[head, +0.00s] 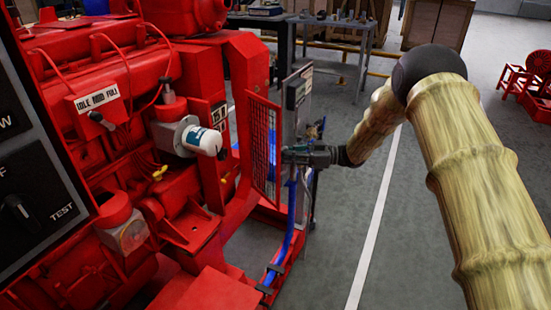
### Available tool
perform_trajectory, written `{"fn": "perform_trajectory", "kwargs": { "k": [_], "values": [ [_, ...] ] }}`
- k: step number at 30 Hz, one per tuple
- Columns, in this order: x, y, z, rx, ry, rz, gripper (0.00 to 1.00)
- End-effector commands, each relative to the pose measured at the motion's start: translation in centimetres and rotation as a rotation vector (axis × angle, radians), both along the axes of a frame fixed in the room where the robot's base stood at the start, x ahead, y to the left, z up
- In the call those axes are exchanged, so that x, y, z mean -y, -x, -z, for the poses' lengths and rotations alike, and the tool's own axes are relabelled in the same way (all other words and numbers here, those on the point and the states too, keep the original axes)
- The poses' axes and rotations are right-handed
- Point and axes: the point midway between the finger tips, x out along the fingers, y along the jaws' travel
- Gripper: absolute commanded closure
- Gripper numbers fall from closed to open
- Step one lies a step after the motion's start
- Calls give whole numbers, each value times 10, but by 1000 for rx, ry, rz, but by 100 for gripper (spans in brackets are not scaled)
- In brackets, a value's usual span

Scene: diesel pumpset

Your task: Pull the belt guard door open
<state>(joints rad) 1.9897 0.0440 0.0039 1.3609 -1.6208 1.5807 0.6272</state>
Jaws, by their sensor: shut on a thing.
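The belt guard door (264,140) is a red mesh panel in a red frame, standing upright at the right side of the red engine. It is seen at a steep angle, swung out from the engine side. My gripper (289,156) comes in from the right and is shut at the door's right edge, about midway up its height. The handle or edge between the fingers is too small and hidden to make out.
The red diesel engine (120,120) fills the left. A white filter (203,140) sticks out from it. A grey panel (298,88) stands just behind the door, and a blue hose (288,225) runs below. The grey floor (440,260) to the right is clear.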

Motion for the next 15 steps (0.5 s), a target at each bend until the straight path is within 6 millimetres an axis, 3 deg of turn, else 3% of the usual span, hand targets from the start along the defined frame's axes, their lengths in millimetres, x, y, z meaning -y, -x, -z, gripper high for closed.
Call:
{"fn": "perform_trajectory", "kwargs": {
  "k": [6, 15],
  "values": [
    [19, -14, 0, 0, 2, 13, 100],
    [27, -22, 0, -1, 0, 16, 100]
  ]
}}
